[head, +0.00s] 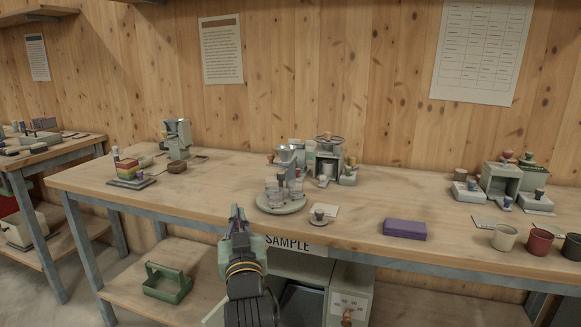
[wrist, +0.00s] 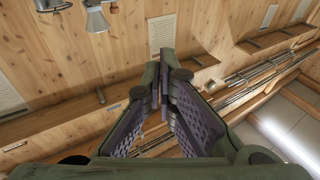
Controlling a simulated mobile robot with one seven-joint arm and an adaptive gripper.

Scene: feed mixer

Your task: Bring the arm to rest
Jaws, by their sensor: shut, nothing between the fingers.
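My gripper (head: 237,212) is in front of the bench's front edge in the head view, pointing up, with the arm below it. In the wrist view its two fingers (wrist: 163,85) meet at their tips, and nothing shows between them. The wrist view looks up at the wood wall and ceiling beams. The gripper is apart from the things on the bench. My arm hides part of the bench's front edge and the space under it.
The wooden bench (head: 348,243) carries a round tray (head: 283,208) with several glasses, a purple box (head: 404,229), grinder-like machines and several cups (head: 504,237). A green caddy (head: 168,283) stands on the lower shelf. A cabinet marked SAMPLE (head: 288,244) is under the bench.

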